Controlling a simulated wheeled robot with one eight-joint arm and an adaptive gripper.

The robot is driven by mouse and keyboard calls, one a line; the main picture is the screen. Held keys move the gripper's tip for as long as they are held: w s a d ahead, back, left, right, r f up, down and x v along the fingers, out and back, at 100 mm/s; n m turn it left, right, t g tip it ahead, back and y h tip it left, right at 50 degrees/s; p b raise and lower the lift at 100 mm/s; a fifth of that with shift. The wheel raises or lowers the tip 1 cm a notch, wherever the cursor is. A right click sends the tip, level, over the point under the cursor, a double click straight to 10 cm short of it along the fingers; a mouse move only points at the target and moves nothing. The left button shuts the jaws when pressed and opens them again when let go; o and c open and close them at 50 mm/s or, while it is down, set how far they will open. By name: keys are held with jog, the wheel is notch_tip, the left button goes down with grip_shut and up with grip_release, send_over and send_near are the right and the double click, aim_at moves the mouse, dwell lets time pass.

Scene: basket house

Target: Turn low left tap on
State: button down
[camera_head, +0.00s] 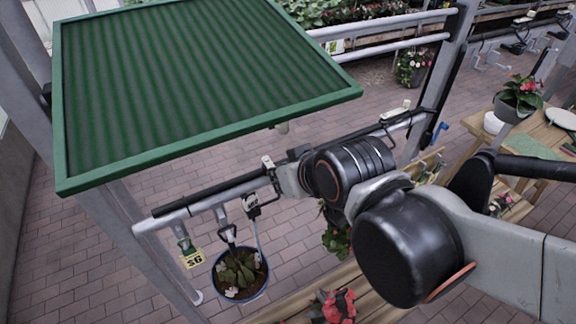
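I cannot pick out the low left tap for sure. A pale upright fitting (269,166) stands on the rail near the picture's middle. My arm reaches in from the right and crosses the rail. The end of my arm, with my gripper (292,178), is close to the rail, right of the pale fitting. My arm's own links hide the fingers, so their opening and any contact do not show.
A green-framed corrugated panel (190,75) covers the upper left above the rail. A hanging pot (240,274) with a plant is below the rail. Red flowers (338,305) are on a wooden bench at the bottom. A wooden table (545,135) with a potted plant stands right. Brick floor is open left.

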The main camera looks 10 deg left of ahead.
jog(key=shift+s+a, duration=0.15)
jog(key=c, duration=1.7)
grip_release()
jog(key=shift+o, duration=0.8)
jog(key=shift+s+a, duration=0.25)
jog(key=shift+a, duration=0.1)
jog(key=shift+d, duration=0.1)
jog(key=shift+w+d, duration=0.1)
jog(key=v, duration=1.2)
